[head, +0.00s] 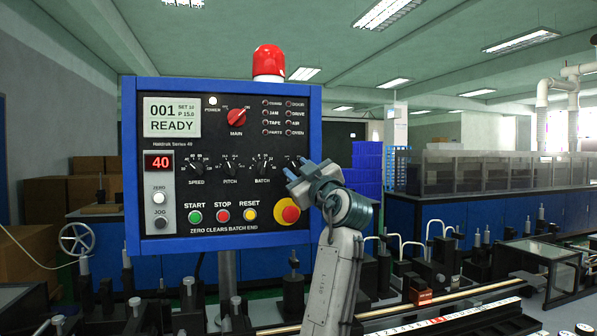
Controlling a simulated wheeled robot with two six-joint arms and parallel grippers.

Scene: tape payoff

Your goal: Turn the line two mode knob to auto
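The control panel (221,86) is a dark board in a blue frame, with a display reading 001 READY. Its knobs are a red MAIN knob (237,118) and the black SPEED (197,168), PITCH (230,168) and BATCH (262,167) knobs. No knob labelled line two mode can be read.
Green START (195,217), red STOP (222,216) and yellow RESET (250,214) buttons line the panel's bottom. A red beacon (269,62) stands on top. Machine rails and posts fill the front; a blue cabinet bench (477,222) stands behind at right.

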